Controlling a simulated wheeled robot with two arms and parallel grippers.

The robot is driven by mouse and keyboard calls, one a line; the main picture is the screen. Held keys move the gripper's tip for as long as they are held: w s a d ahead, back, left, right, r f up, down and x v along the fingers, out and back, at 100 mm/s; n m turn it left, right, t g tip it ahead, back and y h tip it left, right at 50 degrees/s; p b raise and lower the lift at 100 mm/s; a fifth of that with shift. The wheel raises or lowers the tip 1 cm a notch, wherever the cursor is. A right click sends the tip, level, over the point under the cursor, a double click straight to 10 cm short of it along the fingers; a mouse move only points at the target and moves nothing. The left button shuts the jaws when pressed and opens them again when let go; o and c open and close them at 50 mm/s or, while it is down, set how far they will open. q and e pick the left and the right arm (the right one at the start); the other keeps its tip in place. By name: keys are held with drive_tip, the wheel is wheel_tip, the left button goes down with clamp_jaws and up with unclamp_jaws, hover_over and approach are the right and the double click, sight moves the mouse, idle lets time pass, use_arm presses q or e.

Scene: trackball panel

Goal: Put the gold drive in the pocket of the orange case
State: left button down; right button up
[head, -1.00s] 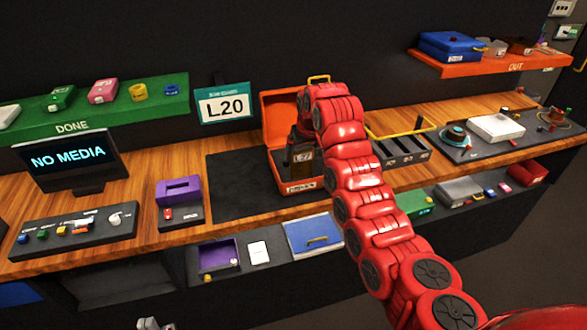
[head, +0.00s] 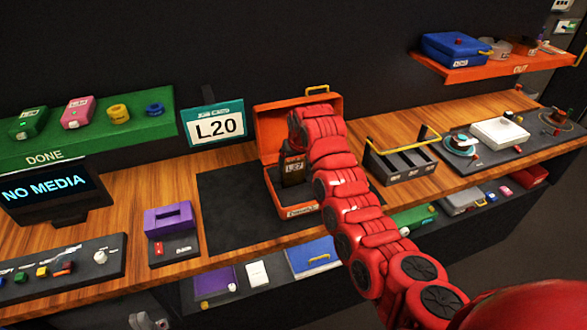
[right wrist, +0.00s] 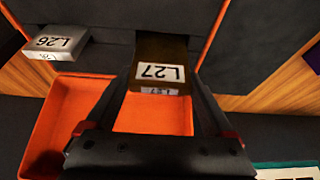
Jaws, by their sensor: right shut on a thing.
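The orange case (head: 265,122) stands open on the dark mat, its lid upright at the back. My right gripper (right wrist: 160,100) is shut on the gold drive, a dark gold-brown block labelled L27 (right wrist: 160,50), which also shows in the head view (head: 293,169). The drive is over the case; whether it touches a pocket cannot be told. In the right wrist view a silver drive labelled L26 (right wrist: 55,42) lies to the left, beside orange surfaces of the case. My red right arm hides part of the case.
A teal L20 sign (head: 215,126) stands behind the mat (head: 225,215). A purple device (head: 169,218) is left of the mat. A black slotted rack with a yellow handle (head: 403,163) is right of the case. Bare mat lies left of the case.

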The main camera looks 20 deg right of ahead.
sight(295, 169)
drive_tip(key=f, duration=0.1)
drive_tip(key=f+p, duration=0.1)
drive_tip(key=f, duration=0.1)
drive_tip(key=shift+w+f, duration=0.2)
drive_tip(key=shift+f, duration=0.3)
drive_tip(key=shift+s+r, duration=0.1)
